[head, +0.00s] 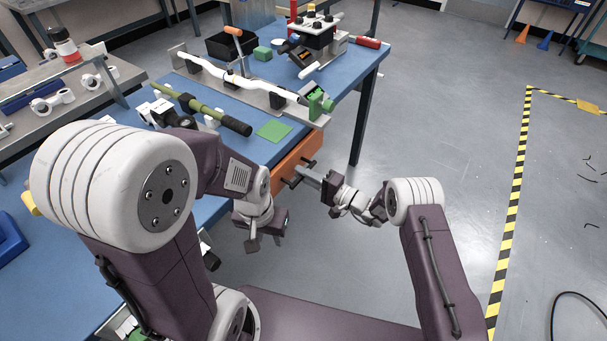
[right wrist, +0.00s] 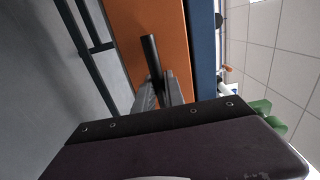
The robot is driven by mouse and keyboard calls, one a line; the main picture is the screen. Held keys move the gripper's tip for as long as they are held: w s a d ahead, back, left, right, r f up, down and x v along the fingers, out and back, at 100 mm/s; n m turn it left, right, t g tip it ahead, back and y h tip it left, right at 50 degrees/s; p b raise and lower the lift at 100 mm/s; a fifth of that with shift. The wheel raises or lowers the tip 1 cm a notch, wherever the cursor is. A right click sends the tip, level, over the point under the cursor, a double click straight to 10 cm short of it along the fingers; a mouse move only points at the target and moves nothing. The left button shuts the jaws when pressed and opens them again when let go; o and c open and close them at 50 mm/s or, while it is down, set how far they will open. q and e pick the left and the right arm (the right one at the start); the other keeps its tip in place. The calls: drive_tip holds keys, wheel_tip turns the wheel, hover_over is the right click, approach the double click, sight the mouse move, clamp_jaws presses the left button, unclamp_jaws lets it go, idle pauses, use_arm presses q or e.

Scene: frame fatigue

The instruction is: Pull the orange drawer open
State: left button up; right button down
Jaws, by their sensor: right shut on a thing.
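The orange drawer (head: 302,154) is under the blue workbench top, and its front fills much of the right wrist view (right wrist: 155,22). It has a dark bar handle (right wrist: 150,55). My right gripper (head: 303,176) reaches in from the right and is shut on this handle; its fingers (right wrist: 161,92) hide part of the bar in the right wrist view. My left gripper (head: 266,240) hangs below and left of the handle, apart from it, with its fingers spread and nothing seen between them.
The blue workbench (head: 205,87) carries a grey fixture with a white bent tube (head: 235,78), an olive-green tube (head: 205,110), and a green pad (head: 273,131). A dark table leg (head: 364,115) stands right of the drawer.

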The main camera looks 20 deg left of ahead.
drive_tip(key=shift+d, duration=0.1)
drive_tip(key=shift+s+d, duration=0.15)
drive_tip(key=shift+d, duration=0.1)
drive_tip(key=p+v, duration=0.3)
drive_tip(key=v, duration=1.7)
drive_tip(key=shift+d, duration=0.25)
drive_tip(key=shift+s, duration=0.1)
drive_tip(key=c, duration=1.4)
unclamp_jaws()
drive_tip(key=shift+r, duration=0.1)
drive_tip(key=v, duration=0.9)
drive_tip(key=shift+p, duration=0.35)
